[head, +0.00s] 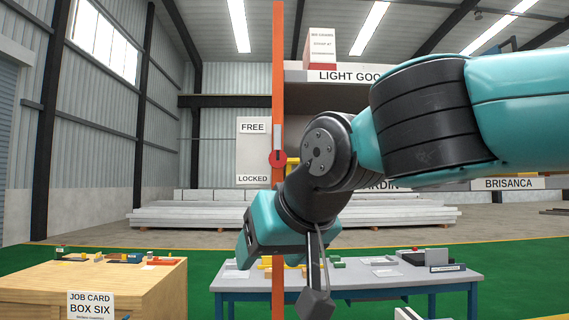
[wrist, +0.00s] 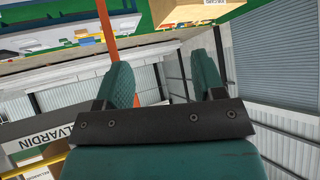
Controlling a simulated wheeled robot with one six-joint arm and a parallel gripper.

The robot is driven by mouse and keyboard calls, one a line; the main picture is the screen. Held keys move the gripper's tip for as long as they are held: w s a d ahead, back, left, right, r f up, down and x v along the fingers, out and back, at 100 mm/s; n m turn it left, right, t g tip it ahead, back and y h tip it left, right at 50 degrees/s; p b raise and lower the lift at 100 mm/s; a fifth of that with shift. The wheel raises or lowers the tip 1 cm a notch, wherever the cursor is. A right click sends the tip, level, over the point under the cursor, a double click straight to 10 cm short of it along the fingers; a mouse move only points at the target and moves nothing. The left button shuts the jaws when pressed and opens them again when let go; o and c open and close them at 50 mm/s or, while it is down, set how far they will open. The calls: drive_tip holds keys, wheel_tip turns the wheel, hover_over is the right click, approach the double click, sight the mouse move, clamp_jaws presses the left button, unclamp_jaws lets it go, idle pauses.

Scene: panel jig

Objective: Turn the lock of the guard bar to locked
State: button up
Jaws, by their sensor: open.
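The guard bar (head: 278,60) is a tall orange upright in the head view. Its lock has a red round hub (head: 278,158) with a short grey lever (head: 278,136) pointing straight up. A pale plate (head: 253,153) beside it reads FREE at the top and LOCKED at the bottom. The lever is on the FREE side. My gripper is open and empty in the wrist view (wrist: 163,75), its two teal fingers apart. It is clear of the lock. The orange bar also shows in the wrist view (wrist: 106,25), beyond the left finger. The lock is not clear there.
A wooden box (head: 110,285) with small parts stands at lower left. A blue-grey table (head: 350,283) with parts stands behind my arm. Stacked pale beams (head: 180,213) lie farther back. Green floor (head: 500,260) is open at right.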

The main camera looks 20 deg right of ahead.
wheel_tip(320, 180, up, 12)
drive_tip(key=m+t+h, duration=0.1)
drive_tip(key=m+t, duration=0.3)
drive_tip(key=m, duration=0.1)
drive_tip(key=m+t+h, duration=0.1)
drive_tip(key=m+h, duration=0.1)
drive_tip(key=m, duration=0.3)
approach(279, 157)
drive_tip(key=p+x, duration=0.3)
drive_tip(key=x, duration=0.8)
drive_tip(key=shift+d, duration=0.1)
drive_tip(key=shift+r, duration=0.1)
clamp_jaws()
